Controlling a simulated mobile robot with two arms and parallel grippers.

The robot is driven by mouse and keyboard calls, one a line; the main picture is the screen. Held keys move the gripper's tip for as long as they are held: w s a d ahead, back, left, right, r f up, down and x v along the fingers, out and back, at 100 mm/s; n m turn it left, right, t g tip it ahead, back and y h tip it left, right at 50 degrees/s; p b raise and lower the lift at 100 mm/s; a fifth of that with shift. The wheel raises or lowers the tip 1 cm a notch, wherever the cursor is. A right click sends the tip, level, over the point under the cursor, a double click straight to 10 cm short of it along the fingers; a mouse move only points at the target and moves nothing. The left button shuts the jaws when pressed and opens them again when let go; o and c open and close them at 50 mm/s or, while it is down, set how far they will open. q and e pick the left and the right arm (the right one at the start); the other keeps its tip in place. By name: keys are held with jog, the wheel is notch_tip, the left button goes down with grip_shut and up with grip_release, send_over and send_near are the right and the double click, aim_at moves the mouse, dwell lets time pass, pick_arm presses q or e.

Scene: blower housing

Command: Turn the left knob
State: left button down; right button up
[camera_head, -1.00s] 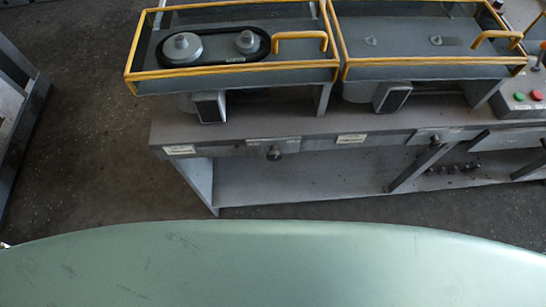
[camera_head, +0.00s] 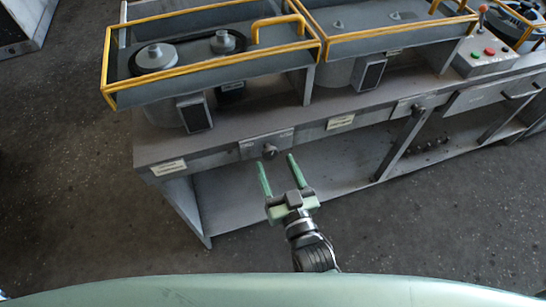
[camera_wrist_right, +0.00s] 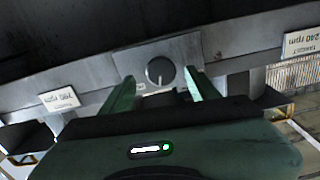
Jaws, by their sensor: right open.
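The left knob (camera_head: 270,151) is a small round dark-grey knob on a plate on the front edge of the grey bench. In the right wrist view the knob (camera_wrist_right: 160,71) shows as a round dial with a light line on its face. My right gripper (camera_head: 278,165) is open, with green fingers pointing at the bench front. The knob appears between and just beyond the fingertips, with no visible contact. In the right wrist view my right gripper (camera_wrist_right: 160,85) frames the knob between its fingers. A second knob (camera_head: 417,111) sits further right on the bench front. My left gripper is not in view.
The grey bench (camera_head: 225,140) carries yellow-railed housings (camera_head: 170,75) with pulleys and a belt. A control box (camera_head: 486,58) with red and green buttons stands at the right. A lower shelf (camera_head: 330,165) lies under the bench front. Floor is clear at the left.

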aim_at(271, 156)
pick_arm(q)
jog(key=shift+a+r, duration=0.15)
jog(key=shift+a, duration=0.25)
pick_arm(e)
jog(key=shift+x, duration=1.65)
grip_shut()
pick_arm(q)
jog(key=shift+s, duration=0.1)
